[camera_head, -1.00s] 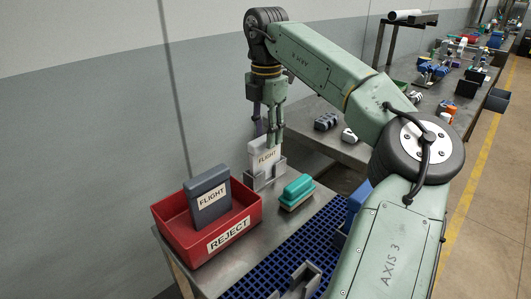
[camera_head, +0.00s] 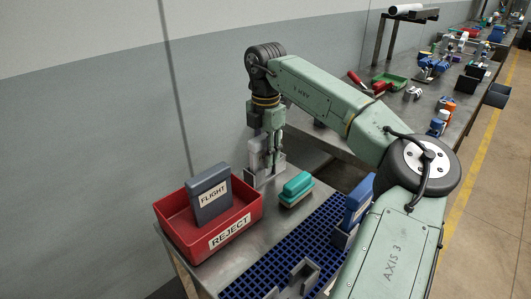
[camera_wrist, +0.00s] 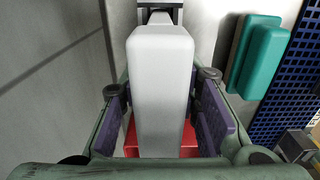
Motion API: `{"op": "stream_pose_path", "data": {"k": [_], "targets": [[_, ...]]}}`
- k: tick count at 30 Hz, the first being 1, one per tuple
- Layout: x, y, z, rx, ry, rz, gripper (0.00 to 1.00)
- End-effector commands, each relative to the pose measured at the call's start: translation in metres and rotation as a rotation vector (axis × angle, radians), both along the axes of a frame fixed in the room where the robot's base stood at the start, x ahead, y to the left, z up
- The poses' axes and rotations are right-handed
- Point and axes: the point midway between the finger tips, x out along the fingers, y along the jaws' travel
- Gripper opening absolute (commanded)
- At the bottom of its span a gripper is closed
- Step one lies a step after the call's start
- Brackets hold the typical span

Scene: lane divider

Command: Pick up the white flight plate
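The white flight plate (camera_head: 256,158) stands upright in a grey metal holder (camera_head: 266,176) at the back of the near bench. In the wrist view the plate (camera_wrist: 160,75) fills the middle. My gripper (camera_head: 271,150) is down over its upper part. In the wrist view my gripper (camera_wrist: 162,110) is open, with one purple-padded finger on each side of the plate and a narrow gap at both sides. The plate's label is hidden behind my gripper in the head view.
A red REJECT bin (camera_head: 217,238) with a dark FLIGHT plate (camera_head: 208,196) stands at left front. A teal brush-like block (camera_head: 296,187) lies right of the holder. A blue mat (camera_head: 290,257) and a blue plate (camera_head: 356,204) are further right. The wall is close behind.

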Motion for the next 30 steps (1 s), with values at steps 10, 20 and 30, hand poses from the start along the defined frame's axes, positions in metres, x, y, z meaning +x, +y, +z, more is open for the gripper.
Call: {"op": "stream_pose_path", "data": {"k": [10, 20, 30], "targets": [[0.0, 0.0, 0.0004, 0.0, 0.0, 0.0, 0.04], [0.0001, 0.0001, 0.0005, 0.0, 0.0, 0.0, 0.0], [0.0004, 0.0, 0.0035, 0.0, -0.001, 0.0, 0.0]]}}
